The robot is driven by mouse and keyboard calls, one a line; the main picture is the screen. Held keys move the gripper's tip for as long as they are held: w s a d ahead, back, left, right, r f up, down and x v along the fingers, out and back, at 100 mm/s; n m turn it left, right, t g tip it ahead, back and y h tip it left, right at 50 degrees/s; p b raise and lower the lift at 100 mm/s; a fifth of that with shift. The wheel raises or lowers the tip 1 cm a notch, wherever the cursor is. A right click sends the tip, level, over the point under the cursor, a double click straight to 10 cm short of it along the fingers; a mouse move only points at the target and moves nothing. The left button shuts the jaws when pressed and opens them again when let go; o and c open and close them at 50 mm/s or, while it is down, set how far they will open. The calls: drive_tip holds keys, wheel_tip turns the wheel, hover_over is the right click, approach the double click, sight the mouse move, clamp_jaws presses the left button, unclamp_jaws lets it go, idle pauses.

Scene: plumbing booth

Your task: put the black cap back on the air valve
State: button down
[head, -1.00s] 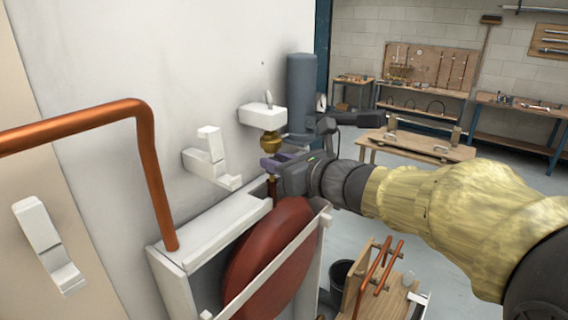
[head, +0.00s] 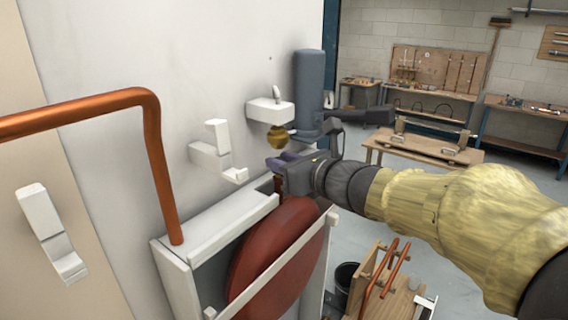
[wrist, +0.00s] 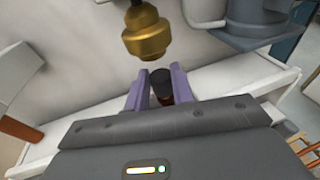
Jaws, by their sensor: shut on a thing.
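My gripper (wrist: 162,92) has purple fingers shut on a small black cap (wrist: 161,80), seen in the wrist view. The cap is hidden there by the fingers.
A red round vessel (head: 272,262) stands in the white frame (head: 215,232). A bent copper pipe (head: 152,160) rises at left.

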drive_tip(key=shift+f+b, duration=0.65)
drive_tip(key=shift+b, duration=0.2)
drive_tip(key=c, duration=1.1)
unclamp_jaws()
drive_tip(key=shift+s, duration=0.1)
drive_tip(key=p+v, duration=0.9)
drive_tip(key=v, duration=0.8)
drive_tip(key=shift+s+p, duration=0.25)
drive_tip(key=shift+p, duration=0.05)
drive_tip(key=shift+a, duration=0.1)
